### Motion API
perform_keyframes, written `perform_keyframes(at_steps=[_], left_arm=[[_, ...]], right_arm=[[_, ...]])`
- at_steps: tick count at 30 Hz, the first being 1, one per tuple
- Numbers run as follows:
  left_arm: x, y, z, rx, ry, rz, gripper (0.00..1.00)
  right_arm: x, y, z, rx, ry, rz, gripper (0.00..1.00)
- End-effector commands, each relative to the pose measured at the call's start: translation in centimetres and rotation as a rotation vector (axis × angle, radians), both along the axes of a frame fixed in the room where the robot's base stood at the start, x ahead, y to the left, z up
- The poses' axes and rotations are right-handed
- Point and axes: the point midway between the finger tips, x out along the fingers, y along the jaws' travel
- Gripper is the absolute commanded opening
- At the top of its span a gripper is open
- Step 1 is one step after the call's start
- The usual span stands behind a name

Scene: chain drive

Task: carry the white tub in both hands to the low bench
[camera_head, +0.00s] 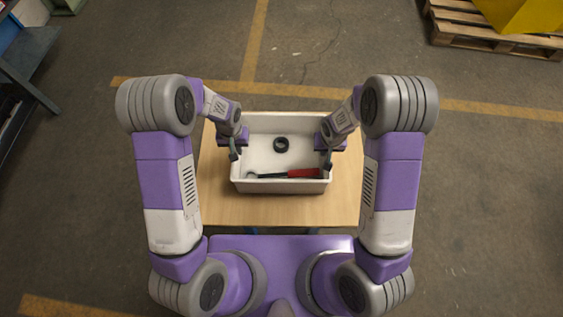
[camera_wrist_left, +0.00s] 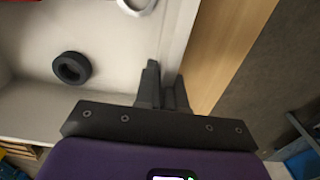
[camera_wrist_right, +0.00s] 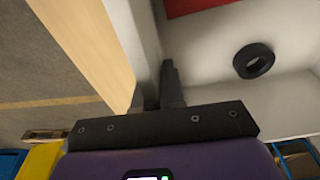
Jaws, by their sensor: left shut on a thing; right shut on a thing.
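The white tub (camera_head: 282,187) is upright at the middle of the head view, on or just above a light wooden top (camera_head: 280,210); I cannot tell if it touches. My left gripper (camera_head: 234,152) is shut on the tub's left wall. In the left wrist view its fingers (camera_wrist_left: 163,88) straddle that wall. My right gripper (camera_head: 327,155) is shut on the right wall, its fingers (camera_wrist_right: 160,88) also straddling it. Inside the tub lie a black ring (camera_head: 281,144), a red-handled tool (camera_head: 303,173) and a grey metal piece.
A dark blue-grey bench or table (camera_head: 28,55) stands at the far left. A wooden pallet (camera_head: 485,32) with a yellow object (camera_head: 520,14) is at the top right. Bare floor with yellow lines (camera_head: 252,45) surrounds the wooden top.

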Motion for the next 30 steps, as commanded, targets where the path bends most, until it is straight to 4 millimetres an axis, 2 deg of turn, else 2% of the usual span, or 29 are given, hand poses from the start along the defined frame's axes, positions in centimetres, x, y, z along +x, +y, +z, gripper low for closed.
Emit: perform_keyframes(at_steps=[2, 3, 8, 23, 26, 30], left_arm=[[0.1, 0.0, -0.3, 0.000, -0.002, 0.000, 0.00], [0.0, 0.0, -0.4, 0.000, -0.001, 0.000, 0.12], [0.0, 0.0, -0.4, 0.000, -0.001, 0.000, 0.34], [0.0, 0.0, -0.2, 0.000, -0.001, 0.000, 0.34], [0.1, 0.0, 0.7, -0.001, -0.004, 0.000, 0.34], [0.1, 0.0, 3.3, -0.001, -0.006, 0.000, 0.34]], right_arm=[[0.1, 0.0, -0.3, 0.000, -0.003, -0.001, 0.00], [0.0, 0.0, -0.4, 0.000, -0.001, -0.001, 0.12], [0.0, 0.0, -0.4, 0.000, -0.001, 0.000, 0.34], [0.0, 0.0, -0.4, 0.000, -0.001, 0.000, 0.34], [0.0, 0.0, -0.4, 0.000, -0.001, 0.000, 0.34], [0.0, 0.0, -0.4, 0.000, -0.001, 0.000, 0.34]])
